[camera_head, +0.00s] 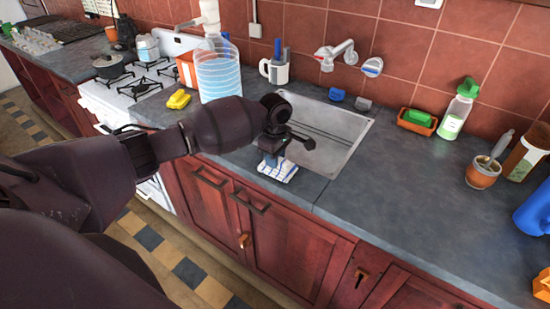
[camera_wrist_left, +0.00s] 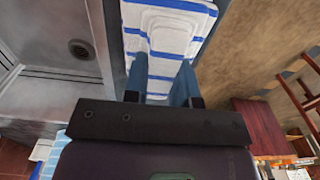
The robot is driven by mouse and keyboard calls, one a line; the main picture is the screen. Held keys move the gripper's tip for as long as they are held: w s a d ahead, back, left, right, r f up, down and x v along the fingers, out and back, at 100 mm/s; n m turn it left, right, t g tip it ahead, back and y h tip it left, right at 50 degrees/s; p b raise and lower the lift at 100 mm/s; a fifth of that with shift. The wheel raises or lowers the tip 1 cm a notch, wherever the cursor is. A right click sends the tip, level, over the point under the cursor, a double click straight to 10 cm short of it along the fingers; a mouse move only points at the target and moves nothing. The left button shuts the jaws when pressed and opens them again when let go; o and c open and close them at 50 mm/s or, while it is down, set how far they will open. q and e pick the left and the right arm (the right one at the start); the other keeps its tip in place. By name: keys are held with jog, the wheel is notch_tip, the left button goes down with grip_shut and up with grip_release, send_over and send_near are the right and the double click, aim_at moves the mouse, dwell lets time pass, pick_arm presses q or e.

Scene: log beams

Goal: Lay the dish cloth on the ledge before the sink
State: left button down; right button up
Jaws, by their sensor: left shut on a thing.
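The dish cloth (camera_head: 279,173) is white with blue stripes and folded. It is at the counter ledge (camera_head: 305,187) in front of the sink (camera_head: 345,140), near the front edge. My left gripper (camera_head: 270,158) comes down on it from above and is shut on it. In the left wrist view the cloth (camera_wrist_left: 168,30) reaches out between and beyond the blue fingers of my left gripper (camera_wrist_left: 164,85), with the sink (camera_wrist_left: 52,75) and its drain to the left. I cannot tell whether the cloth rests fully on the ledge. My right gripper is not in view.
The tap (camera_head: 338,52) is on the wall behind. A soap bottle (camera_head: 455,112) and sponge tray (camera_head: 417,121) are at the right.

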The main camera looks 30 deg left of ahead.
pick_arm(q)
jog(key=c, duration=0.9)
grip_release()
jog(key=shift+c, duration=0.2)
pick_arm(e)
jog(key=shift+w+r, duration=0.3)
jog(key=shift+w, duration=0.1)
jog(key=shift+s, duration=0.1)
pick_arm(q)
jog(key=shift+r, duration=0.25)
notch_tip(320, 180, up, 12)
jog(key=p, duration=0.1)
jog(key=shift+f, duration=0.15)
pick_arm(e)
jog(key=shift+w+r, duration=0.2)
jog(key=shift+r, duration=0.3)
